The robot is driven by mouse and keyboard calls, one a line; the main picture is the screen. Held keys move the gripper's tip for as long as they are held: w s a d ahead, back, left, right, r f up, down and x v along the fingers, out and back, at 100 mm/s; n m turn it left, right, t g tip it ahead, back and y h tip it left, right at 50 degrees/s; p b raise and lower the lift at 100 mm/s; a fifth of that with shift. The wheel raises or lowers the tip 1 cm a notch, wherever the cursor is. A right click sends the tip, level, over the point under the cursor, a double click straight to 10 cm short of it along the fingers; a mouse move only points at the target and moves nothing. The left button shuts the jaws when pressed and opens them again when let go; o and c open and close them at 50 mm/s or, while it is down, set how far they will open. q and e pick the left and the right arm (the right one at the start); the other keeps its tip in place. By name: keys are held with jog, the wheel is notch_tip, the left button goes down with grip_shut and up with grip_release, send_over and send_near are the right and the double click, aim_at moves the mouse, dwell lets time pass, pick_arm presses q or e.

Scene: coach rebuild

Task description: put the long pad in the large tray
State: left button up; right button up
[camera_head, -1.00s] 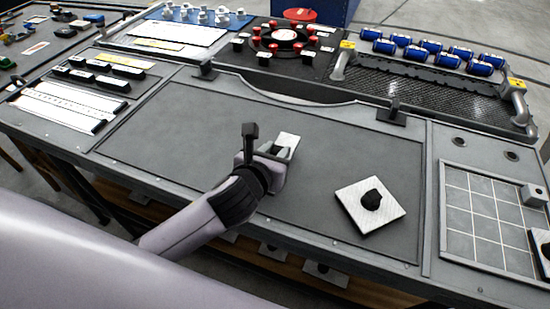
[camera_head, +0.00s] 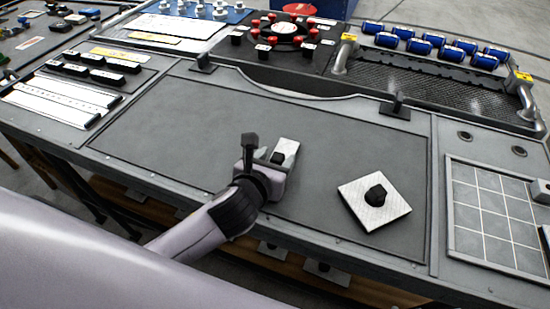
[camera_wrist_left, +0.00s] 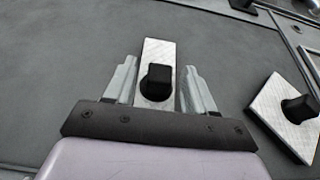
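The long pad (camera_head: 286,151) is a narrow light metal plate with a black knob, lying on the dark grey worktop. It shows whole in the left wrist view (camera_wrist_left: 157,55). My left gripper (camera_head: 274,165) is at the pad's near end. In the left wrist view my left gripper (camera_wrist_left: 160,88) has its two fingers apart, one each side of the pad and its black knob, with gaps visible. My right gripper is not in view. I cannot tell for certain which surface is the large tray; a black mesh tray (camera_head: 440,95) with end handles stands at the back right.
A square pad (camera_head: 360,207) with a black knob lies to the right of the gripper. A gridded panel (camera_head: 490,215) is at the far right. Blue cylinders (camera_head: 420,48) line the mesh tray's back. Upright black clips (camera_head: 396,107) stand at the worktop's back edge. The worktop's left is clear.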

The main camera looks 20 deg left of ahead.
pick_arm(q)
jog(key=shift+r, duration=0.1)
jog(key=shift+s+r, duration=0.15)
jog(key=v, duration=1.1)
jog(key=shift+s+p, duration=0.3)
jog(key=shift+p, duration=0.05)
jog(key=shift+r, duration=0.15)
